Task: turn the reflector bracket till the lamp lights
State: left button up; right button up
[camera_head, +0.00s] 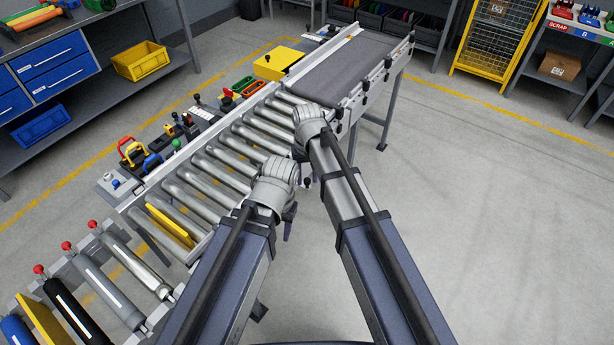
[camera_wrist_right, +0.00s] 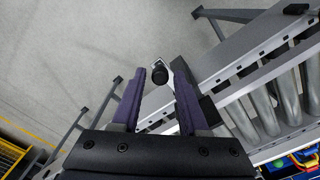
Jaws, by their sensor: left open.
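In the right wrist view, the two purple fingers of my right gripper (camera_wrist_right: 158,70) stand apart. A small black round part (camera_wrist_right: 160,75) on a light metal bracket (camera_wrist_right: 180,70) shows between them, nearer the right finger. It looks like the reflector bracket, but I cannot tell whether a finger touches it. In the head view, my right wrist hides most of this gripper (camera_head: 308,152) beside the conveyor's right rail. My left gripper (camera_head: 289,217) is open, lower, by the same rail, its fingers mostly hidden by the wrist. I cannot make out a lit lamp.
The roller conveyor (camera_head: 205,168) runs up to a dark belt (camera_head: 345,62). Small black-knobbed fittings (camera_head: 388,63) line the belt's right rail. The floor to the right is clear.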

aim_at(307, 179)
jog(key=shift+o, duration=0.8)
jog(key=shift+r, duration=0.1)
notch_tip(307, 179, up, 8)
jog(key=p, duration=0.8)
jog(key=shift+f, duration=0.2)
jog(key=shift+s, duration=0.15)
jog(key=s+d+n, duration=0.1)
jog(key=s+d, duration=0.1)
jog(key=s, duration=0.6)
jog(key=s+d+n+h, duration=0.1)
jog(key=s, duration=0.8)
jog(key=shift+s+d, duration=0.25)
jog(key=shift+d, duration=0.1)
